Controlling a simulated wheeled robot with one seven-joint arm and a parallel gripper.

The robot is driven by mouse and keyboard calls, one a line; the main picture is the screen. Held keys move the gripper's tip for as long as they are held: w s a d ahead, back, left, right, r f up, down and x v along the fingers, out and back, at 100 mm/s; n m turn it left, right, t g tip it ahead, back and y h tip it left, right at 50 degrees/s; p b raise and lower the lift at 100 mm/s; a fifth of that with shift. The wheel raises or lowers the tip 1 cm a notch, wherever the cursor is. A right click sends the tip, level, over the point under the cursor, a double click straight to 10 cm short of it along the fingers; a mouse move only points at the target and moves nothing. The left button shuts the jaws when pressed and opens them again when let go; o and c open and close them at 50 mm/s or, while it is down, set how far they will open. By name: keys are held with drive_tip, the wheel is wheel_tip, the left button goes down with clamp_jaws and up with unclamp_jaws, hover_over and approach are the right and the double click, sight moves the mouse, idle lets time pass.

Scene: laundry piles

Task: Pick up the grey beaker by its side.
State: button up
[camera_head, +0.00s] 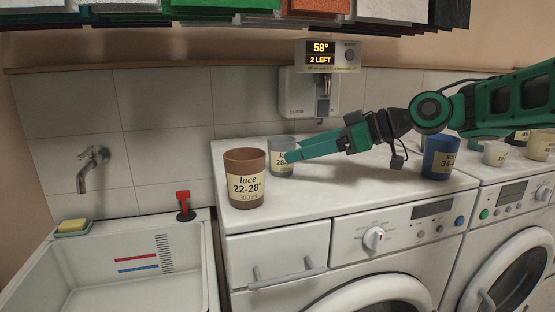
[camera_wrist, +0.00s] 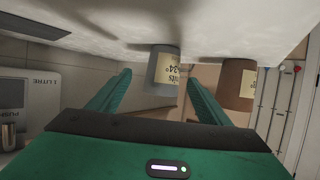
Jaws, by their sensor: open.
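The grey beaker (camera_head: 281,148) stands upright on the white washing machine top, just behind and right of a brown beaker (camera_head: 245,180). It has a cream label, partly covered by my near finger. My gripper (camera_head: 292,156) reaches in from the right, low and nearly level, with its fingertip in front of the grey beaker's right side. In the wrist view, which is upside down, the grey beaker (camera_wrist: 163,65) shows between the two open fingers (camera_wrist: 159,77), closer to the right one. I cannot tell whether either finger touches it.
The brown beaker also shows in the wrist view (camera_wrist: 235,82), just outside the right finger. A blue beaker (camera_head: 440,158) and several others stand to the right. A wall dispenser (camera_head: 300,95) hangs behind. A sink (camera_head: 140,275) is at left. The middle of the machine top is clear.

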sight(268, 170)
drive_tip(key=x, duration=0.5)
drive_tip(key=shift+f, duration=0.1)
drive_tip(key=shift+r+x, duration=0.1)
drive_tip(key=shift+x, duration=1.2)
drive_tip(key=shift+r+x, duration=0.15)
drive_tip(key=shift+x, duration=1.2)
drive_tip(key=shift+s+a, duration=0.15)
drive_tip(key=c, duration=1.1)
